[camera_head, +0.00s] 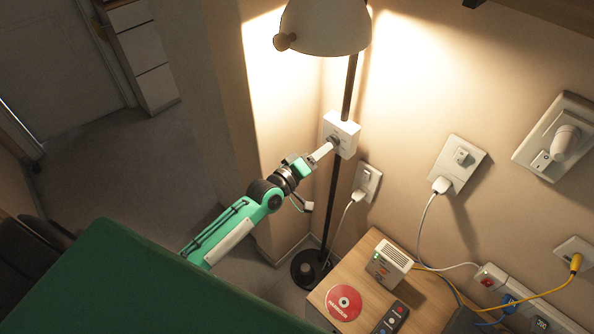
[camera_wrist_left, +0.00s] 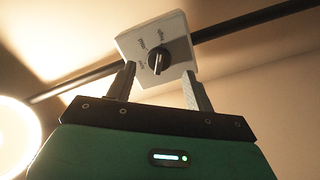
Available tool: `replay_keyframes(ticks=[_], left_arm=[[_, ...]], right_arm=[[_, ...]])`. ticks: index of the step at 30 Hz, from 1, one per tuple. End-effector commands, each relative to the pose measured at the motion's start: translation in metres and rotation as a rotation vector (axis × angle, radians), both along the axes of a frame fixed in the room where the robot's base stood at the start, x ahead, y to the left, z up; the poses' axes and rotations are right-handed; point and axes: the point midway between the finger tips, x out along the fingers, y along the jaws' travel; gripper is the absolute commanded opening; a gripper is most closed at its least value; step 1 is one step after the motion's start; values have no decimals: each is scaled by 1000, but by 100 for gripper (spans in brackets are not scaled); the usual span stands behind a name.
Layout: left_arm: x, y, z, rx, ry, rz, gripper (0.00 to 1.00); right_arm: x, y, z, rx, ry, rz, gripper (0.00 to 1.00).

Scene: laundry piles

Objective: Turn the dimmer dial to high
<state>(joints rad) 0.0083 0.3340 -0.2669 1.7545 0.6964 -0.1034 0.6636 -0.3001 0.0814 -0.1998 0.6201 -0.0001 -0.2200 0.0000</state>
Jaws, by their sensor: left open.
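The dimmer is a white box (camera_head: 342,134) fixed on the black pole of a floor lamp in the head view. My left gripper (camera_head: 322,151) is at the front of the box in the head view. In the left wrist view its two fingers (camera_wrist_left: 158,82) are open, one on each side of the dial and below it. I cannot tell whether they touch it. The right gripper is not in view.
The lit lamp shade (camera_head: 325,27) hangs above the box. A wooden side table (camera_head: 429,293) holds a red disc (camera_head: 343,303), a white device (camera_head: 390,262) and a remote (camera_head: 391,319). Wall sockets with plugs and cables are at the right. Open floor (camera_head: 110,170) lies left.

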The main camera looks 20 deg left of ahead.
Motion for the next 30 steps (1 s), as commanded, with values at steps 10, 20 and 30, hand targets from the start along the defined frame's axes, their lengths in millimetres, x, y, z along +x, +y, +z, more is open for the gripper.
replay_keyframes(ticks=[10,20,30], left_arm=[[-62,23,-3,3,1,0,53],[-91,33,-1,1,0,1,53],[-93,34,0,1,0,0,53]], right_arm=[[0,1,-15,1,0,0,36],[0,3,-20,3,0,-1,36],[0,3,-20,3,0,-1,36]])
